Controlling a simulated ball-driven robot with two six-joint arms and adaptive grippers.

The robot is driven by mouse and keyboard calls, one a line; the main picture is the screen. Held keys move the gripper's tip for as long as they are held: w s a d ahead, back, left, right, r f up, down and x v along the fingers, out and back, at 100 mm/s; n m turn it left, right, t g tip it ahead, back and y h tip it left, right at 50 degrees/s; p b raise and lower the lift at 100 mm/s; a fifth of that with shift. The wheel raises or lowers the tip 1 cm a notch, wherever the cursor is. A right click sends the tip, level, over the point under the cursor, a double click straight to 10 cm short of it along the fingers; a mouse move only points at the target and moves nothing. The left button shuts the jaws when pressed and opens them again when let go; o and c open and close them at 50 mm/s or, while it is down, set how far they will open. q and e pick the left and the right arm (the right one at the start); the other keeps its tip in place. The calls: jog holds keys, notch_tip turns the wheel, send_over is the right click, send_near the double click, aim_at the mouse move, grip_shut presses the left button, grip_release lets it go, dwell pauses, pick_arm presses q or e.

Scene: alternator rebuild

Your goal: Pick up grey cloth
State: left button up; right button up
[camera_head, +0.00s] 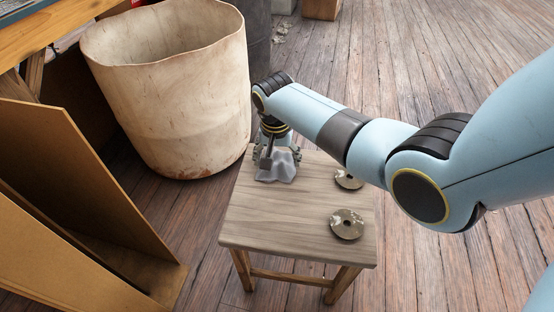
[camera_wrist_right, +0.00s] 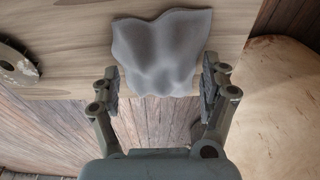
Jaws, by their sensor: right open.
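The grey cloth (camera_head: 277,168) lies crumpled near the far left corner of the small wooden stool (camera_head: 280,222). In the right wrist view the cloth (camera_wrist_right: 162,52) lies on the wood, with its lower edge between the fingers. My right gripper (camera_head: 278,157) is over the far side of the cloth, reaching down from the arm that comes in from the right. In the right wrist view the right gripper (camera_wrist_right: 160,92) is open, with one finger on each side of the cloth. I cannot tell whether the fingers touch it. My left gripper is not in view.
Two round metal discs lie on the stool, one near its front right (camera_head: 346,224) and one at the right edge (camera_head: 348,180), partly behind my arm. A large pale bin (camera_head: 170,90) stands behind left of the stool. Brown panels (camera_head: 75,190) stand at the left.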

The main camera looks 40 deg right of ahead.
jog(key=shift+w+f, duration=0.1)
jog(key=shift+f, duration=0.4)
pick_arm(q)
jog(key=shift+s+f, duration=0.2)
pick_arm(e)
jog(key=shift+r, duration=0.1)
jog(key=c, duration=1.3)
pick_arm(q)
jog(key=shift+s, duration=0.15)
pick_arm(e)
jog(key=shift+o, duration=0.2)
jog(key=shift+r, duration=0.1)
